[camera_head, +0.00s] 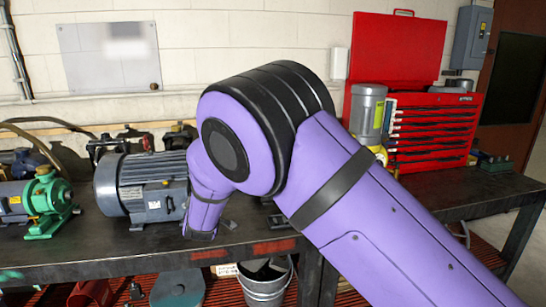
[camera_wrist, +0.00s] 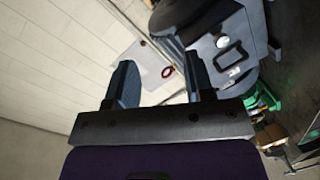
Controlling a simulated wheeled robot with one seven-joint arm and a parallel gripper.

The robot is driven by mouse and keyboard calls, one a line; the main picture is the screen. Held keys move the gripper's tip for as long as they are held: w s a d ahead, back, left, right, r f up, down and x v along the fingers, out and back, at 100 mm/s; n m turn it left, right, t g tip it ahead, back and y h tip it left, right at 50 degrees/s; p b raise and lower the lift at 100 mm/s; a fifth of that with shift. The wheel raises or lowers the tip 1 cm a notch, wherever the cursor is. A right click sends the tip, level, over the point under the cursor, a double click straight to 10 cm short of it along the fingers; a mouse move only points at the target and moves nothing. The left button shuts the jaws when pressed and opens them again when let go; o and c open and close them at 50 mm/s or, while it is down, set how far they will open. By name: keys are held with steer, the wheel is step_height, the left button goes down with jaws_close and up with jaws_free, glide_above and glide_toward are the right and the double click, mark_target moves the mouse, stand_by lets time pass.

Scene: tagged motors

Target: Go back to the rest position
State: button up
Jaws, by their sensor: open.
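My gripper (camera_wrist: 158,68) is open in the wrist view, with nothing between its two dark fingers. A grey motor (camera_wrist: 232,38) stands just beyond the right finger in that view. In the head view my purple arm spans the middle, bending down toward the workbench (camera_head: 100,250). The gripper itself cannot be made out there. The same grey finned motor (camera_head: 142,188) appears to lie on the bench left of the lowered forearm.
A green pump (camera_head: 47,205) stands at the bench's left. A red tool chest (camera_head: 436,130) and a grey upright canister (camera_head: 368,112) are on the right. A metal bucket (camera_head: 265,285) is below the bench. The wall behind carries a pale panel (camera_head: 108,60).

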steer(key=w+d+r+m+g, duration=0.1)
steer(key=d+r+m+g, duration=0.25)
steer(key=d+r, duration=0.95)
steer(key=s+d+r+m+g, duration=0.15)
steer(key=s+d+r, duration=0.25)
steer(key=d, duration=0.5)
steer(key=s+d+r+m+g, duration=0.15)
steer(key=s+d+r, duration=0.3)
steer(key=d, duration=0.45)
steer(key=s+d+r+m+g, duration=0.2)
steer(key=s+d+r+m, duration=0.15)
steer(key=s+d, duration=1.1)
steer(key=s+d+f+m+g+h, duration=0.1)
steer(key=s+d+f+m+h, duration=0.1)
steer(key=s, duration=0.7)
steer(key=s+d+f+m+g+h, duration=0.1)
steer(key=s+d, duration=0.4)
steer(key=s, duration=0.5)
steer(key=shift+f+m+h, duration=0.4)
steer(key=shift+f+m, duration=0.05)
steer(key=shift+m, duration=0.55)
steer(key=shift+a, duration=0.1)
